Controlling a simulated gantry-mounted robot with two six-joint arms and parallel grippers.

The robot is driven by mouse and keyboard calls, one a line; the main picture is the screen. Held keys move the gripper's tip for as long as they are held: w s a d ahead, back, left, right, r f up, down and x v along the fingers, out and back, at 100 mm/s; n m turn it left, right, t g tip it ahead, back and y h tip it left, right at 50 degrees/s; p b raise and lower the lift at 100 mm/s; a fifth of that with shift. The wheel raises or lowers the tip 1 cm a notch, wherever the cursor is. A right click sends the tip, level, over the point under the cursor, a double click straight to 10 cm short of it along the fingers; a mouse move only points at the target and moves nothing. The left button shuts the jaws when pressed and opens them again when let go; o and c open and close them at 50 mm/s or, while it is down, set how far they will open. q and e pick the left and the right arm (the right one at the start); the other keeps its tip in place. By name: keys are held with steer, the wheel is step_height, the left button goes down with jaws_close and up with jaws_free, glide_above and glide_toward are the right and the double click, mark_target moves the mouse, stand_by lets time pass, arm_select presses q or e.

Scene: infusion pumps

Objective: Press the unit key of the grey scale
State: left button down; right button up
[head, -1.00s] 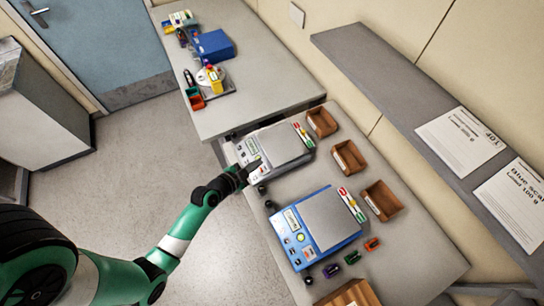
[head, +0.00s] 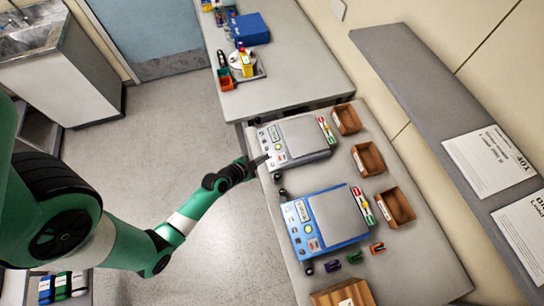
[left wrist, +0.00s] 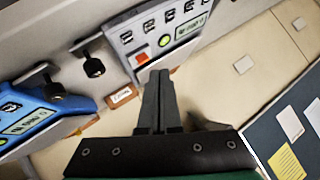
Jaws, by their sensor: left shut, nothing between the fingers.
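The grey scale (head: 303,138) stands on the near table, its key panel (head: 271,143) facing my left arm. My left gripper (head: 263,160) is shut and empty, with its tips at the front edge of that panel. In the left wrist view the grey scale's panel (left wrist: 152,28) shows a row of dark keys, a red key (left wrist: 141,57), a yellow-green round key (left wrist: 166,41) and a display (left wrist: 191,28). The shut fingertips (left wrist: 158,74) appear just below the red key; I cannot tell whether they touch. The key labels are too small to read. My right gripper is not in view.
A blue scale (head: 336,218) stands nearer on the same table, and also shows in the left wrist view (left wrist: 32,120). Brown bins (head: 369,159) line the back. Small coloured items (head: 354,257) lie beside the blue scale. A wall shelf (head: 420,95) holds printed sheets.

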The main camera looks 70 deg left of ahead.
mark_target(275, 160)
arm_select(q)
steer(key=shift+w+d+f+b, duration=0.1)
steer(key=shift+w+f+b, duration=0.15)
steer(key=shift+f+b, duration=0.45)
steer(key=shift+w+a+f+b, duration=0.1)
steer(key=shift+w+f+b, duration=0.2)
steer(key=shift+f, duration=0.65)
steer(key=shift+w+d+f+b, duration=0.1)
steer(key=shift+w+f+b, duration=0.05)
steer(key=shift+f+b, duration=0.6)
steer(key=shift+f, duration=0.2)
steer(key=shift+w+f+b, duration=0.1)
steer(key=shift+f+b, duration=0.2)
steer(key=shift+f+b, duration=0.3)
stand_by(0.4)
stand_by(0.3)
steer(key=shift+r+p, duration=0.45)
steer(key=shift+r, duration=0.3)
steer(key=shift+r, duration=0.1)
